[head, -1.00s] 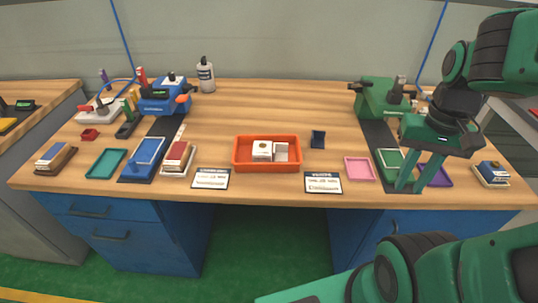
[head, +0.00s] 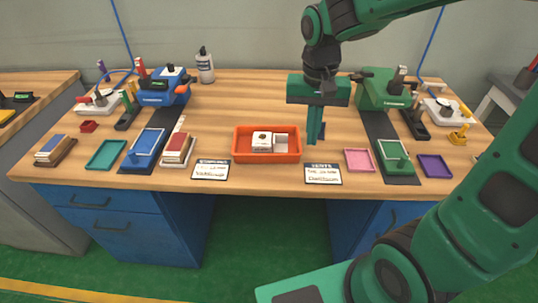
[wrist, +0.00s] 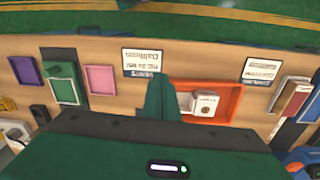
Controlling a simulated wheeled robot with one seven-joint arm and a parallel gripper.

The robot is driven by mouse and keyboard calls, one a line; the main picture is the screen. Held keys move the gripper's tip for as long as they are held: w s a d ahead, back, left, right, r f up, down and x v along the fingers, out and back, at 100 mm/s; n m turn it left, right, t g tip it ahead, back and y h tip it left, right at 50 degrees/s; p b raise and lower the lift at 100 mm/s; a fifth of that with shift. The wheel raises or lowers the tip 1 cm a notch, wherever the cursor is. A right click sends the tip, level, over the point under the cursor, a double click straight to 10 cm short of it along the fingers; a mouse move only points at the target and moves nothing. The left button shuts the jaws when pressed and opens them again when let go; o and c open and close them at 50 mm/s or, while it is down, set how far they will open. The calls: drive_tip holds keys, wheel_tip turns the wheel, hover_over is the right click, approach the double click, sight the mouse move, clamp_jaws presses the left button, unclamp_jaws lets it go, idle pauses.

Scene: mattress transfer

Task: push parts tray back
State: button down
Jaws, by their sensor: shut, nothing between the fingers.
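The parts tray (head: 267,157) is an orange, shallow, rectangular bin near the front middle of the wooden bench, with white boxes (head: 262,141) inside it. In the wrist view the orange tray (wrist: 232,101) lies just right of the fingers, with the white boxes in it. My gripper (head: 315,140) points down to the right of the tray in the head view, with its fingers together and empty. It appears apart from the tray; its exact height over the bench is unclear. The small dark blue item beside the tray is mostly hidden behind the fingers.
Two labelled cards (head: 323,174) lie at the front edge, one on each side of the tray. A pink tray (head: 359,160) and a green tray (head: 395,156) are to the right. A blue machine (head: 163,88) and a green machine (head: 383,92) stand behind. The bench behind the orange tray is clear.

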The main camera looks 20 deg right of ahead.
sight(273, 129)
drive_tip(key=w+a+f, duration=0.2)
drive_tip(key=w+a, duration=0.1)
drive_tip(key=a, duration=0.7)
drive_tip(key=shift+n, duration=0.3)
wheel_tip(273, 129, down, 10)
drive_tip(key=shift+s+a+f, duration=0.1)
drive_tip(key=shift+s+f, duration=0.05)
drive_tip(key=shift+w+d, duration=0.25)
drive_tip(key=shift+w, duration=0.4)
drive_tip(key=shift+w+d, duration=0.2)
drive_tip(key=shift+w, duration=0.4)
drive_tip(key=shift+w+d+r, duration=0.2)
drive_tip(key=shift+w+d, duration=0.05)
drive_tip(key=shift+w, duration=0.45)
drive_tip(key=w+d, duration=0.1)
drive_tip(key=w, duration=0.3)
drive_tip(key=w+d, duration=0.2)
drive_tip(key=w, duration=0.1)
drive_tip(key=w+d, duration=0.1)
drive_tip(key=w, duration=0.3)
drive_tip(key=shift+w+d, duration=0.15)
drive_tip(key=shift+w, duration=0.2)
